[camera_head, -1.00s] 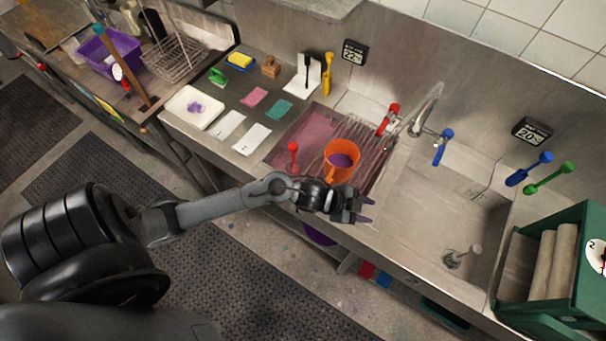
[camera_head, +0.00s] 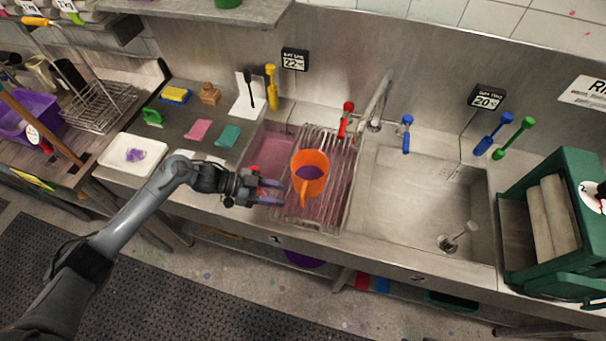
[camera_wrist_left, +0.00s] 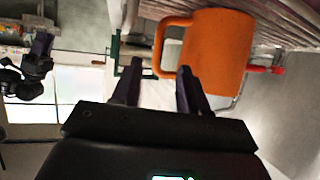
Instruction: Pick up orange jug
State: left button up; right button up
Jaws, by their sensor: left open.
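The orange jug (camera_head: 312,160) stands upright on the ribbed metal drain rack left of the sink basin, with purple inside. Its handle (camera_head: 303,194) points toward the front edge. My left gripper (camera_head: 270,191) is open and empty, just left of the jug and handle, its fingers pointing right. In the left wrist view the jug (camera_wrist_left: 222,50) appears beyond the fingers, its handle toward the left. The open left gripper (camera_wrist_left: 158,88) shows no contact with it. A dark jointed shape at the left there looks like my right gripper (camera_wrist_left: 32,68); its jaws are unclear.
The drain rack (camera_head: 345,190) lies beside the sink basin (camera_head: 425,200). Red (camera_head: 346,118) and blue (camera_head: 407,133) tap handles stand behind. A white tray (camera_head: 118,160) and small cloths lie left. A green roller press (camera_head: 560,215) stands right.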

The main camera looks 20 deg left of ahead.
aim_at(308, 181)
pick_arm(q)
jog(key=x, duration=0.4)
jog(key=shift+s+d, duration=0.1)
jog(key=shift+d, duration=0.25)
jog(key=shift+p+x, duration=0.45)
jog(key=shift+x, duration=2.45)
jog(key=shift+a, duration=0.1)
grip_shut()
